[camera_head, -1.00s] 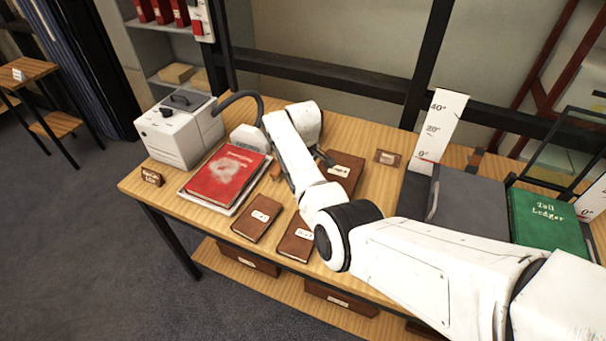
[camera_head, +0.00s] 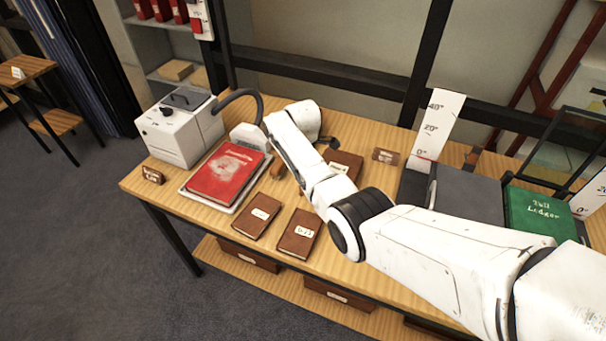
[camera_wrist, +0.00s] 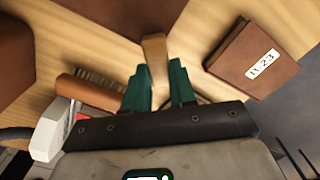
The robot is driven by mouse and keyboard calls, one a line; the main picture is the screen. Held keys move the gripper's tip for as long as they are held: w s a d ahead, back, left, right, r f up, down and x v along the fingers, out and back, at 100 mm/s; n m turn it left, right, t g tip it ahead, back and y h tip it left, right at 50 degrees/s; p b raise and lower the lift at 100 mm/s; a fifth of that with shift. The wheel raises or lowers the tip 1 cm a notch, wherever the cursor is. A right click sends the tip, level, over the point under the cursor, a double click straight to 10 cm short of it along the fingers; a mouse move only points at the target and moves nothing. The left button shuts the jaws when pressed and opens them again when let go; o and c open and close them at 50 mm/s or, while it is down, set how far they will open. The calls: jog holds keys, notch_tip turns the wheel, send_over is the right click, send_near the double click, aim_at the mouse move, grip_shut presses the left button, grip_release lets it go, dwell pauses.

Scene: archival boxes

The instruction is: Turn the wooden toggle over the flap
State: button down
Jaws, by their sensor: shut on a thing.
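In the wrist view my gripper (camera_wrist: 158,68), with green fingers, is shut on a light wooden piece (camera_wrist: 154,48). The piece's rounded far end sticks out past the fingertips. Its other end runs down between the fingers. I cannot tell for certain that this piece is the toggle, and I cannot make out a flap or its position. In the head view my arm hides the fingers and the held piece.
A brush (camera_wrist: 95,92) lies left of the fingers, and a brown book labelled B-23 (camera_wrist: 240,55) lies right. In the head view a red book (camera_head: 225,175) lies on a tray, with a white machine (camera_head: 180,130) behind. A grey box (camera_head: 465,190) and green ledger (camera_head: 535,215) stand right.

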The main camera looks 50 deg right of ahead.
jog(key=shift+n, duration=0.6)
jog(key=c, duration=0.9)
grip_release()
notch_tip(320, 180, up, 11)
jog(key=shift+f+b, duration=0.1)
jog(key=shift+b, duration=0.25)
